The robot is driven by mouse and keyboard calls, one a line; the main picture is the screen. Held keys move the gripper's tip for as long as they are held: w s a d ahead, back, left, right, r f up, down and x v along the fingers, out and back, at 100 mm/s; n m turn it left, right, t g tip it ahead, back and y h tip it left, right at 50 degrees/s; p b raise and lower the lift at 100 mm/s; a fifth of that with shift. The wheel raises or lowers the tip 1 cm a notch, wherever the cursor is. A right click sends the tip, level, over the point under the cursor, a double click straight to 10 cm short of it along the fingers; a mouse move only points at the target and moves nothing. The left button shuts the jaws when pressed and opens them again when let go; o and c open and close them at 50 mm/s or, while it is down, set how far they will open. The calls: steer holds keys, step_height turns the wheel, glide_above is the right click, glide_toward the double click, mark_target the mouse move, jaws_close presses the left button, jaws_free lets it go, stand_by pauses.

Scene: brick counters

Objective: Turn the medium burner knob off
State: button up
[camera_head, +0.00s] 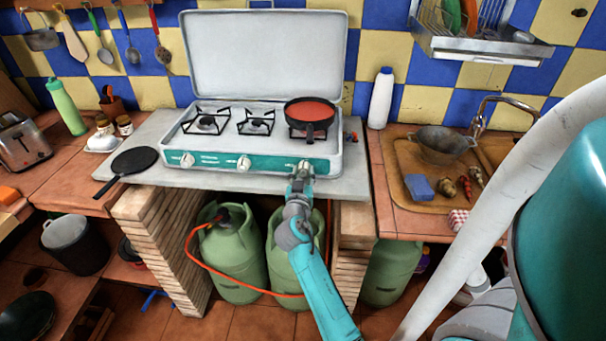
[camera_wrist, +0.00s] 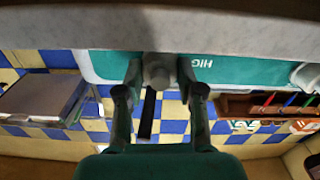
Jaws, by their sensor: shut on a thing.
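A grey camping stove stands on the counter with a teal front panel (camera_head: 215,161). Its left knob (camera_head: 187,160) and middle knob (camera_head: 244,163) are uncovered. Beside this knob, the teal panel shows upside-down letters "HIG" (camera_wrist: 201,62). The exact turn of the gripped knob is hard to tell.
A red-filled pan (camera_head: 310,110) sits on the right burner; the left burner (camera_head: 207,122) and middle burner (camera_head: 256,122) are bare. A black flat pan (camera_head: 130,164) lies left of the stove. Green gas bottles (camera_head: 232,255) with an orange hose stand below the counter.

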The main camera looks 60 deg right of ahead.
steer(key=shift+f+m, duration=0.2)
steer(key=shift+m, duration=0.3)
steer(key=o, duration=1.1)
steer(key=shift+r, duration=0.1)
steer(key=shift+o, duration=0.2)
steer(key=v, duration=1.2)
